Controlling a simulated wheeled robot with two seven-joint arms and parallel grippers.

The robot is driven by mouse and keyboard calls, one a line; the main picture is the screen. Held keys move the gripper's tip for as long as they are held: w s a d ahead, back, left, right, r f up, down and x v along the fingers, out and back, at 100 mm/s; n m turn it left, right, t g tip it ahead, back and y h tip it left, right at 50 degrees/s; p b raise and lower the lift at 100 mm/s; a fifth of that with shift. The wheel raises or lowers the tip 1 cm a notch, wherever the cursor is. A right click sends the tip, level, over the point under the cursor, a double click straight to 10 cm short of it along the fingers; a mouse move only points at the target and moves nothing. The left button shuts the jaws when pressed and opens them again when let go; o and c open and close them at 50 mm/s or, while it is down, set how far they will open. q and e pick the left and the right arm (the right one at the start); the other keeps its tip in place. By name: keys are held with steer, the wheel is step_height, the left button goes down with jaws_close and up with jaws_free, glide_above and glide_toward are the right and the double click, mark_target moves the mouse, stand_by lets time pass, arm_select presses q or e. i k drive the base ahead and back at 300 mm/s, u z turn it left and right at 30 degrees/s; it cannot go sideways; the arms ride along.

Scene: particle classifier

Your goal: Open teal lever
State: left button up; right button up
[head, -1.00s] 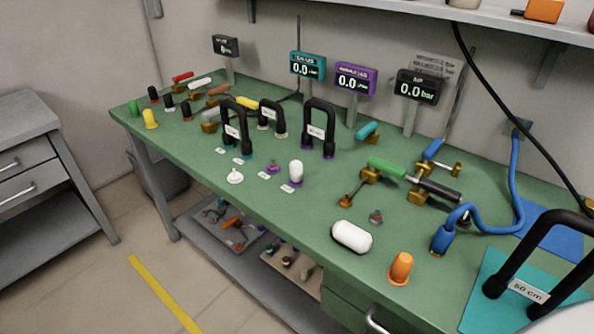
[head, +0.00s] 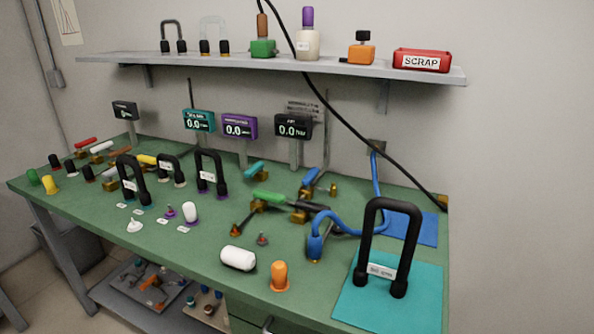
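The teal lever (head: 254,169) is a short teal handle on the green bench, behind the green lever (head: 268,198) and right of the purple display. It lies at a slant, its right end higher in the picture. Its valve body is mostly hidden or too small to make out. A teal display (head: 198,120) reading about 0.0 stands at the back of the bench. Neither of my grippers shows in the head view.
A black handle (head: 388,250) stands on a teal mat (head: 350,306) at the front right. A blue hose (head: 345,227) curves across the right side. A white cylinder (head: 238,258) and an orange knob (head: 279,276) are near the front edge. A shelf (head: 290,67) hangs above.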

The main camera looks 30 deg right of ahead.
mark_target(259, 166)
steer(key=z, duration=1.85)
steer(key=k, duration=0.6)
steer(key=u, duration=1)
steer(key=i, duration=0.95)
steer(key=z, duration=0.1)
